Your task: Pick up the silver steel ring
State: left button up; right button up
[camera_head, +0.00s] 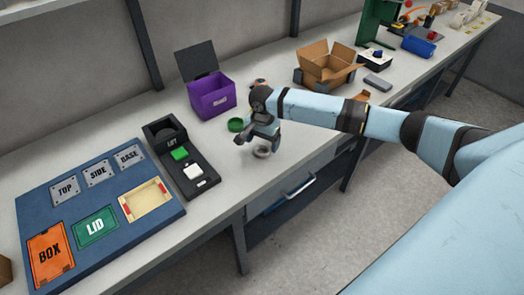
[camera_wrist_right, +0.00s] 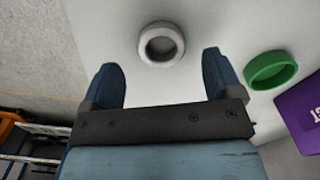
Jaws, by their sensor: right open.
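The silver steel ring (camera_head: 262,152) lies flat on the grey-white bench top near its front edge. It also shows in the right wrist view (camera_wrist_right: 161,45), ahead of and roughly between my two fingertips, with nothing touching it. My right gripper (camera_head: 252,142) is above the bench beside the ring. In the right wrist view my right gripper (camera_wrist_right: 162,65) is open and empty, with its fingers well apart. My left gripper is in neither view.
A green ring (camera_head: 236,125) lies near the ring, in front of a purple open box (camera_head: 206,96). A black fixture (camera_head: 182,160) with green and white blocks stands to the left, beside a blue board (camera_head: 105,205). A cardboard box (camera_head: 326,65) stands behind my right arm.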

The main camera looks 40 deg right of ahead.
aim_at(262, 153)
notch_tip(262, 153, down, 3)
jog(key=shift+w+f, duration=0.1)
jog(key=shift+f, duration=0.05)
jog(key=shift+c, duration=0.2)
jog(key=c, duration=1.1)
jog(key=shift+o, duration=0.2)
jog(key=shift+r, duration=0.2)
